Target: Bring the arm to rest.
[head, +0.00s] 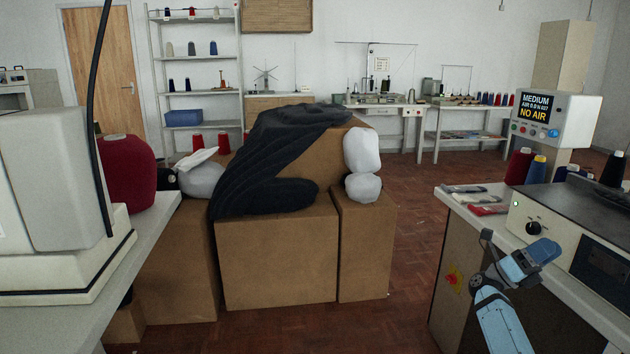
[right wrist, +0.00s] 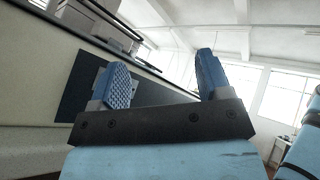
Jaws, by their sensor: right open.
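My right gripper (head: 541,252) is at the lower right of the head view, in front of the pale control box on the right-hand bench. In the right wrist view the right gripper (right wrist: 160,78) is open, with its two blue fingers apart and nothing between them. A dark panel on a pale box shows behind its left finger there. My left gripper is in neither view.
The pale box (head: 545,228) with a black knob stands on the right bench (head: 452,205). A white machine (head: 45,180) stands on the left table (head: 150,240). Cardboard boxes (head: 275,262) bearing dark cloth (head: 285,150) block the middle. Red floor (head: 415,215) is clear between boxes and bench.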

